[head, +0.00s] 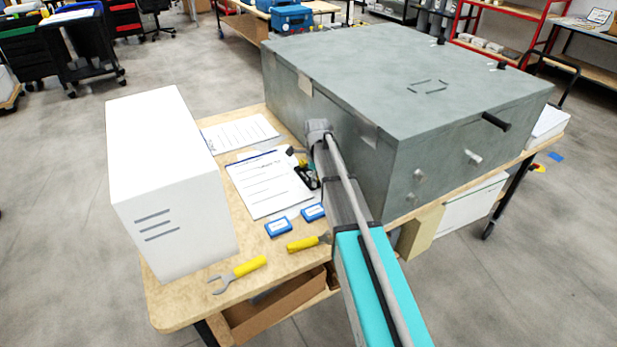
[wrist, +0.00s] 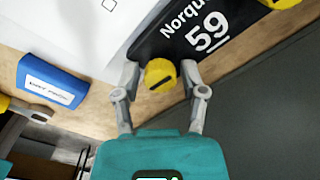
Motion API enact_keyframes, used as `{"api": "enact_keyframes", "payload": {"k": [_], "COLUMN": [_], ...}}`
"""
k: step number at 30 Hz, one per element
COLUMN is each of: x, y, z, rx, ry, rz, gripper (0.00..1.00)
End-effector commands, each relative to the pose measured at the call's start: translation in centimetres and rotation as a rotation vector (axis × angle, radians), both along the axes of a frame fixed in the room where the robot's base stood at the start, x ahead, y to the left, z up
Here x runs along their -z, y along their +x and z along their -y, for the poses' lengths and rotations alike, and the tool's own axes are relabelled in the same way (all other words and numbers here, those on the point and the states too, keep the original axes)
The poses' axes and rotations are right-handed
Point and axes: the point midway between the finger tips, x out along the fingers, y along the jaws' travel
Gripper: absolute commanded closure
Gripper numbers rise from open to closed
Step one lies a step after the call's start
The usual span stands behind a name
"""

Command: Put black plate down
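The black plate (wrist: 205,30) shows in the wrist view, with white lettering that reads "Norqu…" and "59". A yellow round knob (wrist: 160,73) is at its near edge, and part of another yellow piece shows at the top right. My gripper (wrist: 160,76) has one finger on each side of the near knob, with narrow gaps visible between fingers and knob, so it looks open around it. In the head view a black piece, apparently the plate (head: 306,177), is partly hidden by my arm, beside the grey cabinet. I cannot tell whether it rests fully on the table.
The big grey cabinet (head: 400,85) stands close to the right of my gripper. A white box (head: 165,180) stands at left. Paper sheets (head: 262,185), blue boxes (head: 278,227), a yellow wrench (head: 240,273) and a yellow-handled tool (head: 303,244) lie on the wooden table (head: 185,305).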

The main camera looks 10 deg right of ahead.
Motion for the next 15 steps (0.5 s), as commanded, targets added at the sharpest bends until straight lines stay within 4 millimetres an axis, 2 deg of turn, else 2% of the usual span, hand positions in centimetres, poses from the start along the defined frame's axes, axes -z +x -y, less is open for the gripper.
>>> {"api": "enact_keyframes", "payload": {"k": [1, 6, 7, 15], "x": [0.00, 0.00, 0.00, 0.00], "y": [0.00, -0.01, -0.01, 0.00], "z": [0.01, 0.02, 0.02, 0.03], "rx": [0.000, 0.000, 0.000, 0.000], "ry": [0.000, 0.000, 0.000, 0.000], "rz": [0.000, 0.000, 0.000, 0.000], "gripper": [0.65, 0.96, 1.00, 1.00]}}
